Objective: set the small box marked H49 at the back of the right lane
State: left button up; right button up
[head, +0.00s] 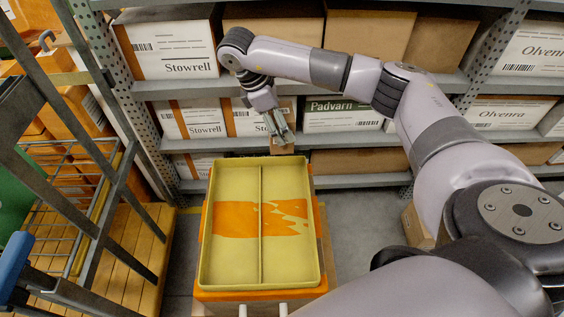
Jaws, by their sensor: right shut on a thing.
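A yellow tray (323,240) stands in the middle of the head view, split by a thin divider into a left and a right lane. Both lanes are empty, and an orange patch crosses the floor of each. My right gripper (280,135) is past the back edge of the tray, over the right lane's side. It is shut on a small brown box (283,149), which hangs below the fingers. Its marking cannot be read from here. My left gripper is not in view.
Racks behind the tray hold boxes marked Stowrell (168,48), Padvarn (340,116) and Olvenra (506,113). A wire cart (62,200) and grey slanted frame bars stand at left. A cardboard box (415,226) is on the floor right of the tray.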

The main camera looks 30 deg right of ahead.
jog(key=shift+d+f+m, duration=0.1)
jog(key=shift+f+m, duration=0.15)
jog(key=shift+m, duration=0.05)
jog(key=shift+f+b, duration=2.9)
jog(key=shift+f, duration=6.8)
jog(key=o, duration=1.4)
jog(key=p+v, duration=0.2)
jog(key=v, duration=1)
jog(key=shift+w, duration=0.2)
